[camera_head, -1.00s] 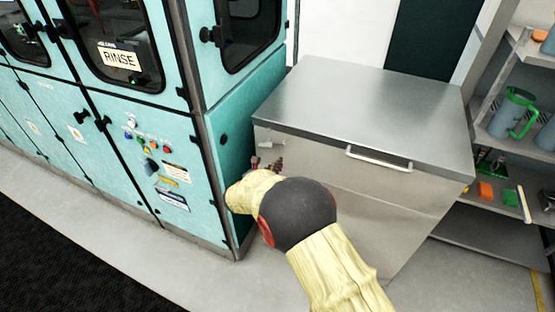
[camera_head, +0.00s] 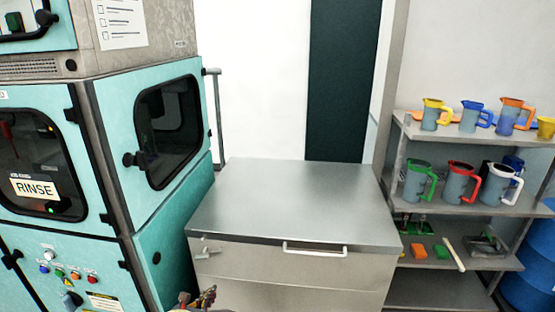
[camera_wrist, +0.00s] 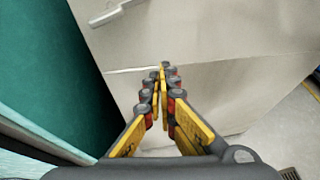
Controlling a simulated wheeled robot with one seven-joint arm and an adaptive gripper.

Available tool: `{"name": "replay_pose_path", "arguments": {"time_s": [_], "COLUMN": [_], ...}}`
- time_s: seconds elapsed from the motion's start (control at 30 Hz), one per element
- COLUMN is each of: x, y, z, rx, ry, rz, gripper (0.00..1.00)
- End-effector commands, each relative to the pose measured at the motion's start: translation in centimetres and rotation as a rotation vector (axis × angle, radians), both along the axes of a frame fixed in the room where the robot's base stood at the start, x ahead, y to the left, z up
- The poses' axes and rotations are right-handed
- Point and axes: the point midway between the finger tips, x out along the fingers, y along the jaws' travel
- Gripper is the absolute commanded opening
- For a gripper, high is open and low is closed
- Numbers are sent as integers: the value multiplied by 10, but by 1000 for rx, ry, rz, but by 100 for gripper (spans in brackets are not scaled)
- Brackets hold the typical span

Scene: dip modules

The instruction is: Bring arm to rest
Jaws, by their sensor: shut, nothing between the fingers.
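My gripper (camera_wrist: 161,75) is in the middle of the wrist view, its yellow and dark fingers together at the tips, with nothing between them. In the head view only the end of my gripper (camera_head: 197,297) shows, at the bottom edge, in front of the steel chest. The rest of my arm is almost wholly out of the head view. In the wrist view the fingers point towards the chest's pale metal front; I cannot tell how far off it is.
The steel chest (camera_head: 300,205) with a white handle (camera_head: 315,249) stands ahead. A teal rinse machine (camera_head: 165,225) is on the left. Shelves (camera_head: 470,206) on the right hold coloured jugs and small tools. A blue barrel (camera_head: 535,265) stands at the far right.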

Motion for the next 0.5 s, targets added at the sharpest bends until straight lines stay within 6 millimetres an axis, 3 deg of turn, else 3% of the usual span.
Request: {"name": "replay_pose_path", "arguments": {"time_s": [0.1, 0.2, 0.37, 0.5], "x": [-30, -59, -98, -137], "y": [-41, -76, -148, -208], "z": [-32, -33, -6, 29], "rx": [99, 228, 475, 714], "ry": [80, 129, 168, 171], "rz": [-163, -342, -696, -1033], "gripper": [0, 0, 0, 0]}}
